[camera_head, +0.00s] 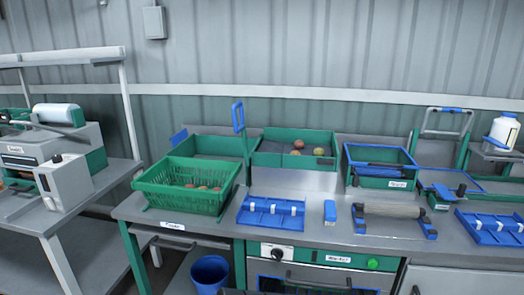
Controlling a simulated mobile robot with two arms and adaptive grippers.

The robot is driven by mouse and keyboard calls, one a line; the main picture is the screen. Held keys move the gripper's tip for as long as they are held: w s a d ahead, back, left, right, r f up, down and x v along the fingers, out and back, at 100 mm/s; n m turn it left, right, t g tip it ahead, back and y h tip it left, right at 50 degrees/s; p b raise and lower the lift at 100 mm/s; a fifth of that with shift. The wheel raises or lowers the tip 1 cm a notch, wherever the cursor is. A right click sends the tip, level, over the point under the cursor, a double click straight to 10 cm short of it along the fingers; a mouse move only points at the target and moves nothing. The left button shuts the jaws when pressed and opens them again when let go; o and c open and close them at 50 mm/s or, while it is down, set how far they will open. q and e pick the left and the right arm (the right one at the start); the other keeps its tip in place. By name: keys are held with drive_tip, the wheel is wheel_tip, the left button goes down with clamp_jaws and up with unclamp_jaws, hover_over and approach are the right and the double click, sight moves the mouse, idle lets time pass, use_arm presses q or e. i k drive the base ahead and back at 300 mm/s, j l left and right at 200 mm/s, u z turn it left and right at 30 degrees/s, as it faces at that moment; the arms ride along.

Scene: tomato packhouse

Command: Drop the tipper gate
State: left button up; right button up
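A blue upright loop handle (238,117) stands between two green trays at the back of the bench; it may belong to the tipper gate, but I cannot tell for sure. The left green tray (206,144) is partly hidden behind a green slatted crate (160,192) that holds several reddish tomatoes. The right green tray (292,135) holds a few tomatoes. A grey frame with a blue top bar (445,110) stands upright at the back right; I cannot tell whether it is a gate. Neither of my grippers shows in this view.
On the bench are a blue divided tray (271,213), a small blue block (330,212), a roller on blue supports (392,211) and a blue-rimmed green bin (381,182). A blue bucket (210,273) stands below. A machine (68,160) occupies the left table.

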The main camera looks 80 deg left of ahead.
sight(322, 163)
drive_tip(key=u, duration=2.4)
